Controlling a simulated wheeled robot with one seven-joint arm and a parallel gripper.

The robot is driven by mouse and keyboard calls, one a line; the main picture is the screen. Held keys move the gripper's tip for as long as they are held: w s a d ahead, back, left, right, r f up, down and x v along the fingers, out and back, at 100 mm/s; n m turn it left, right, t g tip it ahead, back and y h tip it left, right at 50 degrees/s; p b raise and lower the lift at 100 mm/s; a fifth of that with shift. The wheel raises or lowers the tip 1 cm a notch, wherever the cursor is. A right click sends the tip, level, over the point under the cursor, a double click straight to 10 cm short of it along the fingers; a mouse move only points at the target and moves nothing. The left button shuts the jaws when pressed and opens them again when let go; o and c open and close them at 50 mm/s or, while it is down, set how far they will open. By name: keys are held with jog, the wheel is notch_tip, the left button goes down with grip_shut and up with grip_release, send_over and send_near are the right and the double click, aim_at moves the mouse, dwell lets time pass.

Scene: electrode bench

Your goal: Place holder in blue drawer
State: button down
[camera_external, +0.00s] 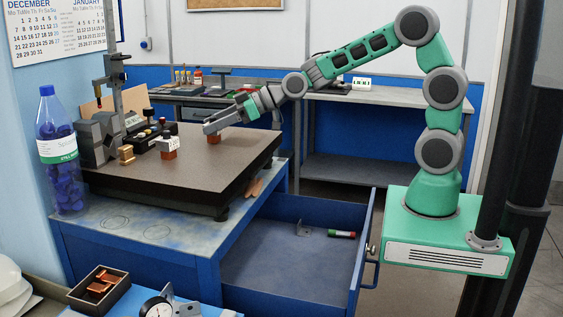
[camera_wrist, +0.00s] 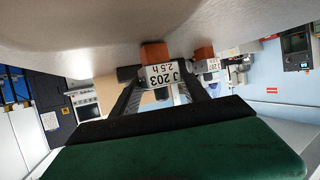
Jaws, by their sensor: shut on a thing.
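The holder, a small block with an orange-brown end (camera_wrist: 154,52) and a white label reading "J 203 2.5 h", is between my fingers in the wrist view, which is upside down. My gripper (camera_wrist: 161,88) is shut on it. In the external view my gripper (camera_external: 210,127) is low over the dark granite plate, with the orange-brown holder (camera_external: 214,140) at its tip, at or close to the plate surface.
A second labelled holder (camera_external: 170,152) stands left on the granite plate (camera_external: 205,178), near measuring gear (camera_external: 104,135). A blue-capped bottle (camera_external: 57,150) stands at left. A dark tray (camera_external: 98,290) with copper pieces is in front. The drawer floor is mostly free.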

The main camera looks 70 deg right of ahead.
jog(key=shift+f, duration=0.1)
jog(key=c, duration=0.6)
grip_release()
jog(key=shift+o, duration=0.2)
jog(key=shift+r, duration=0.2)
jog(key=shift+s+d, duration=0.25)
jog(key=shift+o, duration=0.4)
jog(key=b+v, duration=0.2)
jog(key=v, duration=0.9)
jog(key=shift+s+b, duration=0.2)
jog(key=shift+b, duration=0.15)
